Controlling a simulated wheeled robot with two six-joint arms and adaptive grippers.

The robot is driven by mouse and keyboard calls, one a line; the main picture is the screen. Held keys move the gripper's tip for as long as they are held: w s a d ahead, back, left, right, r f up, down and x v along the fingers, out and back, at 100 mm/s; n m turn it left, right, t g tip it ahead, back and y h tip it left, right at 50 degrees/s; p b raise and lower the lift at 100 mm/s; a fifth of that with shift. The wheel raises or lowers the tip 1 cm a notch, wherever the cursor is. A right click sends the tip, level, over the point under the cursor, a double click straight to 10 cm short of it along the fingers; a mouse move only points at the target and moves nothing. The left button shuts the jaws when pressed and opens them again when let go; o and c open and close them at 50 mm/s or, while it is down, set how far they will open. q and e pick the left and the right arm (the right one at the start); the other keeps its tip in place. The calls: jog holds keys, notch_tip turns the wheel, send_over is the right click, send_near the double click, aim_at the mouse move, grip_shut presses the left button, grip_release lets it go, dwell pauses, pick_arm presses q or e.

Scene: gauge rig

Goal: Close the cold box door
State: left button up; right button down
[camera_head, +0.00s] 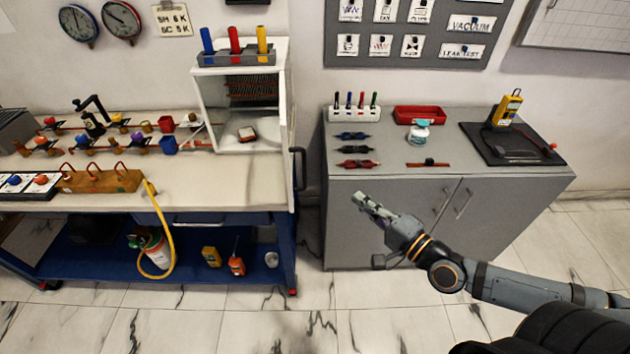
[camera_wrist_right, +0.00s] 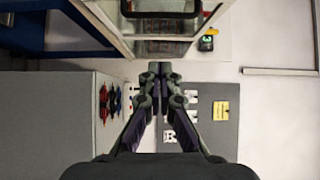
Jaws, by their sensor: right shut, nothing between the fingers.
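The cold box (camera_head: 282,52) is a white box with a dark rack inside, standing at the right end of the bench. Its front is open and a small red and white item (camera_head: 247,134) lies inside. The door (camera_head: 292,140) stands open, swung out toward me on the right side and seen nearly edge-on, with a dark handle (camera_head: 299,168). My right gripper (camera_head: 364,201) is shut and empty, right of the door and apart from it, in front of the grey cabinet. In the wrist view the gripper (camera_wrist_right: 160,68) points toward a dark handle (camera_wrist_right: 160,9). My left gripper is not in view.
Red, blue and yellow cylinders stand in a tray (camera_head: 235,58) on the cold box. The grey cabinet (camera_head: 350,222) right of the bench carries pens, a red tray (camera_head: 419,115) and a yellow meter (camera_head: 507,108). A gap separates bench and cabinet.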

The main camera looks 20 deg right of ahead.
pick_arm(q)
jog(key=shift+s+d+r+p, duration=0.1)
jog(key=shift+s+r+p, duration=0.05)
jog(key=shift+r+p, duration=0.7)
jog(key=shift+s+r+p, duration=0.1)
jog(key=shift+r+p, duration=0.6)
jog(key=shift+p, duration=0.15)
pick_arm(e)
jog(key=s+a+x, duration=0.1)
jog(key=a+x, duration=0.1)
jog(key=x, duration=1.1)
jog(key=shift+a, duration=0.15)
jog(key=shift+f, duration=0.1)
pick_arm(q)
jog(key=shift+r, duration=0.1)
pick_arm(e)
jog(key=shift+s, duration=0.1)
